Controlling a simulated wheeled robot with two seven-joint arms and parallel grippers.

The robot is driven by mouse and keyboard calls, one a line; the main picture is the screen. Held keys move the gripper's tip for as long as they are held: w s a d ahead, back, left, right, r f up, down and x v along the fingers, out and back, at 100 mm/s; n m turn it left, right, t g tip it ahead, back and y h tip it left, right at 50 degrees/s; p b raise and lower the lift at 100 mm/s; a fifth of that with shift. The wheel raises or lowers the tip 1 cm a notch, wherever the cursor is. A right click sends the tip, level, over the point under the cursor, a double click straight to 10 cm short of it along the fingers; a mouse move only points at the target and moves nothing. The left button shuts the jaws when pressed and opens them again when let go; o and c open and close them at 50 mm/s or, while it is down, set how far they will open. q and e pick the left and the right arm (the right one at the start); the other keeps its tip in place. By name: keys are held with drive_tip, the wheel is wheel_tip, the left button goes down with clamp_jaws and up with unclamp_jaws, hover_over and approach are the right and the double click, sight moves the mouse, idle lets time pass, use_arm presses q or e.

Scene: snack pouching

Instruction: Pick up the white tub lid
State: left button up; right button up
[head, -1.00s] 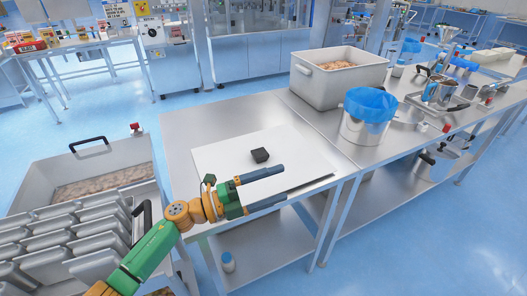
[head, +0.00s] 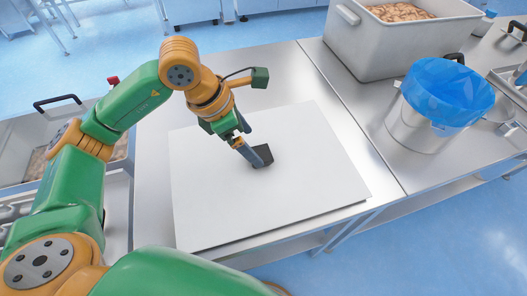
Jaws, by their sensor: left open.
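The white tub lid (head: 270,206) is a large flat white rectangle lying on the steel table. A small dark block, its handle (head: 264,154), stands near the middle of its top. My left gripper (head: 253,157) reaches down from above with its fingers at the handle. It is open, and the fingers partly hide the handle. Whether both fingers straddle the handle or touch it, I cannot tell. My right gripper is out of the picture.
A steel pot (head: 415,130) lined with a blue bag (head: 448,92) stands right of the lid. A large grey tub (head: 385,45) of brownish food is behind it. A bin with a black handle (head: 57,103) is at the left. Bare table (head: 300,75) lies behind the lid.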

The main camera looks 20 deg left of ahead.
sight(260, 154)
use_arm(q)
drive_tip(key=p+x, duration=0.1)
drive_tip(key=x, duration=0.3)
drive_tip(key=shift+d+f, duration=0.1)
drive_tip(key=shift+w+f, duration=0.15)
drive_tip(key=shift+f, duration=0.15)
drive_tip(key=shift+r, duration=0.1)
clamp_jaws()
